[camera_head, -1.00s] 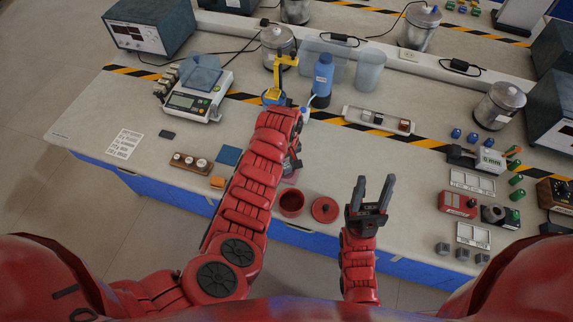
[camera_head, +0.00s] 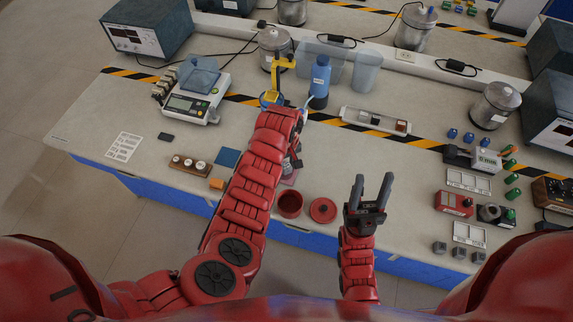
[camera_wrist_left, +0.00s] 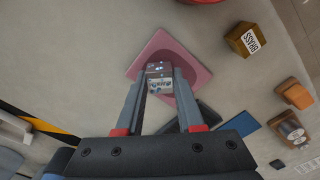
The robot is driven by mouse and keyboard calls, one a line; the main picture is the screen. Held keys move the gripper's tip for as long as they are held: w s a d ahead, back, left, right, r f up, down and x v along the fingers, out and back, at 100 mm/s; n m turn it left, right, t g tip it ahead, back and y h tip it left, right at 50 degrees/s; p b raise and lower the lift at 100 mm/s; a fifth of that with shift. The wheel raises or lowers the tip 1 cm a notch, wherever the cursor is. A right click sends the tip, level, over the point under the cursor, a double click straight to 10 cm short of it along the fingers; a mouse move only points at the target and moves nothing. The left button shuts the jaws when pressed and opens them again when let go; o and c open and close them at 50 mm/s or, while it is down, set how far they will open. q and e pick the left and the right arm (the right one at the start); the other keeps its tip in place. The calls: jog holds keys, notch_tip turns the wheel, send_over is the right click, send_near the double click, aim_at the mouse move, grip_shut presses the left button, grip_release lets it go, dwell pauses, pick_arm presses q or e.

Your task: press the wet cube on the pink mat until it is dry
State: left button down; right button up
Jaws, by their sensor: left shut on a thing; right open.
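The pink mat (camera_wrist_left: 195,72) lies flat on the bench in the left wrist view. In the head view only a sliver of the pink mat (camera_head: 291,179) shows beside my left forearm. My left gripper (camera_wrist_left: 161,78) is shut on the cube over the mat; whether the cube touches the mat is unclear. In the head view my left arm mostly hides this spot. My right gripper (camera_head: 369,187) is open and empty, fingers pointing up, near the bench's front edge.
An orange sponge-like block (camera_head: 217,184) and a blue square (camera_head: 227,157) lie left of my arm. A blue bottle (camera_head: 319,80) stands behind. The bench's middle right is clear.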

pick_arm(q)
jog(key=shift+f+b, duration=0.3)
jog(key=shift+f, duration=0.3)
jog(key=shift+s+f, duration=0.1)
dwell(1.4)
jog(key=shift+w+a+r+p, duration=0.2)
jog(key=shift+a+r+p, duration=0.1)
jog(key=shift+r+p, duration=0.45)
jog(key=shift+f+b, duration=0.5)
jog(key=shift+f, duration=0.2)
dwell(0.4)
jog(key=shift+s, duration=0.1)
dwell(1.2)
